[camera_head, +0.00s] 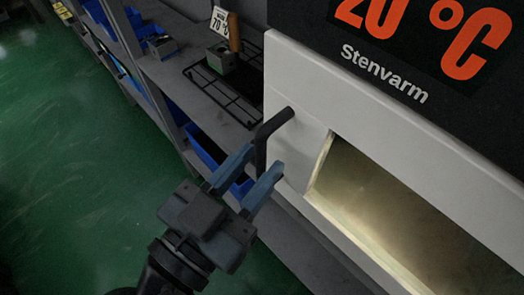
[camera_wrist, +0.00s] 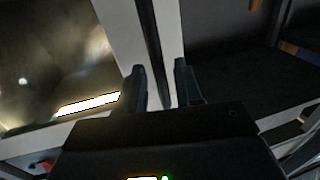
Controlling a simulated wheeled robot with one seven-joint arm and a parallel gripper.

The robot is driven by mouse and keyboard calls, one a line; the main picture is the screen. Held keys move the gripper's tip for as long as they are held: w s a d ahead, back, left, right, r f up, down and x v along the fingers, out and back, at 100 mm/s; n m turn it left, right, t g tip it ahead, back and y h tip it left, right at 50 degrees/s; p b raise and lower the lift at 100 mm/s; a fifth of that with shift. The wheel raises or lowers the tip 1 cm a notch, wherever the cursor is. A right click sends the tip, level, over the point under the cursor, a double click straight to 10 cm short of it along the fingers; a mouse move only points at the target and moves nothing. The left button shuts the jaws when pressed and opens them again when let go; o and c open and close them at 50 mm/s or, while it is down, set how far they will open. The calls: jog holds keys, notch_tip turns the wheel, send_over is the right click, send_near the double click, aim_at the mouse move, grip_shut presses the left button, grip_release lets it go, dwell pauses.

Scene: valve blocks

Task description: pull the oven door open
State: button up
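The oven door (camera_head: 298,82) is a white front with a lit glass window (camera_head: 400,215); it looks shut. Its black bar handle (camera_head: 277,122) stands out from the door's left side and bends downward. My gripper (camera_head: 263,158) is open, with its two blue-grey fingers pointing at the handle's lower part. In the wrist view the dark handle (camera_wrist: 151,38) runs between the open fingertips (camera_wrist: 160,68), with small gaps seeming to show on both sides. The handle's lower end is partly hidden by the fingers.
Blue bins (camera_head: 205,150) sit below. The green floor at left is clear. A temperature display (camera_head: 420,35) is above the door.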

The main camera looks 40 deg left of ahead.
jog(key=shift+w+a, duration=0.15)
jog(key=shift+w, duration=0.8)
jog(key=shift+c, duration=0.2)
grip_shut()
